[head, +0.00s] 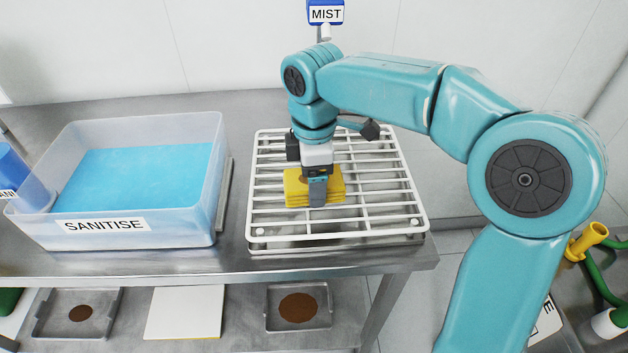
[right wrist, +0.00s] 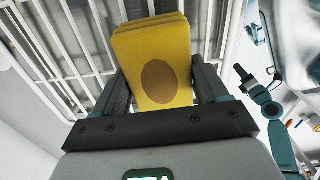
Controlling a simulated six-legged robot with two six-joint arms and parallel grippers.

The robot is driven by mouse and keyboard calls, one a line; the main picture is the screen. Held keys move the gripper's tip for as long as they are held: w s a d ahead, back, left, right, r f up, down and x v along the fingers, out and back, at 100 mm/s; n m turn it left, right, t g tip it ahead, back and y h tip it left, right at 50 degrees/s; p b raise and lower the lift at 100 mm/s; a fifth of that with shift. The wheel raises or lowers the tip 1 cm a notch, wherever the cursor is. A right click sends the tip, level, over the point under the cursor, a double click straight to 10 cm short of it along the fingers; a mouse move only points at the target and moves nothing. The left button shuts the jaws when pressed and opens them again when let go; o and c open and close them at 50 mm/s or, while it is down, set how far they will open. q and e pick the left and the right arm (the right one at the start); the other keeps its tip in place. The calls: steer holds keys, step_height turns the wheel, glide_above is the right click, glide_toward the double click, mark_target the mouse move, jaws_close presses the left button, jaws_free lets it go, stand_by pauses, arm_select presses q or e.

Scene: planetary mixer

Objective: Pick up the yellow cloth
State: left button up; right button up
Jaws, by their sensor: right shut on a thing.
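The yellow cloth (head: 296,190) is a folded, layered pad at the white wire rack (head: 415,212) in the head view. My right gripper (head: 318,190) reaches down from above and is shut on it. In the right wrist view the cloth (right wrist: 152,45) sits between the two dark fingers, with a round brown patch on its face. The rack bars show behind it. I cannot tell whether the cloth touches the rack. At the right of the wrist view a small teal arm with a dark end shows, too small to read its jaws.
A clear tub labelled SANITISE (head: 140,228) with blue liquid stands left of the rack. A blue MIST bottle (head: 325,13) is behind. The steel table (head: 330,262) has a front edge close to the rack. Trays (head: 330,322) lie on the shelf below.

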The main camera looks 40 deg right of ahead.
step_height(320, 180, up, 19)
steer(key=p, duration=0.5)
steer(key=shift+o, duration=0.6)
